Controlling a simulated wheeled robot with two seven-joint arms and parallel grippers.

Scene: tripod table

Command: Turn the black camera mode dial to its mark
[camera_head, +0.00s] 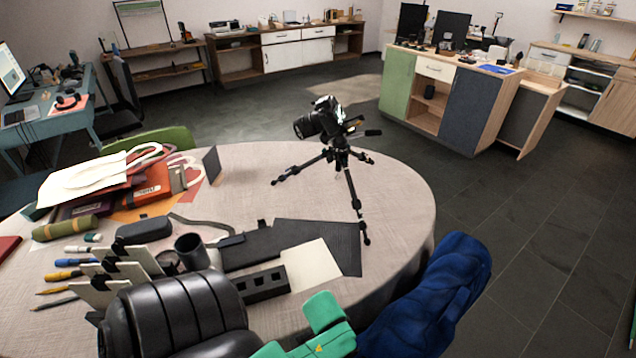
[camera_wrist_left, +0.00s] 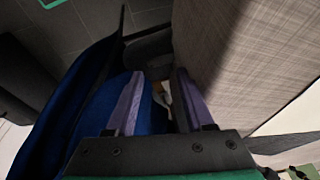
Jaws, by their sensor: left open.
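A black camera (camera_head: 322,118) stands on a small black tripod (camera_head: 341,160) on the far right part of the round table (camera_head: 400,200). Its lens points left. The mode dial is too small to make out in the head view, and the camera does not show in the left wrist view. My left gripper (camera_wrist_left: 160,82) is open in the left wrist view, its two fingers apart beside the table's edge, with dark blue cloth behind them. No gripper fingers show in the head view. My right gripper is not in view.
Blue cloth (camera_head: 430,300) lies by the table's front right edge, and a black padded chair (camera_head: 180,315) stands at the front. Bags (camera_head: 110,180), a dark mat (camera_head: 335,240), a mug (camera_head: 190,252) and pens crowd the left and front. The tabletop around the tripod is mostly clear.

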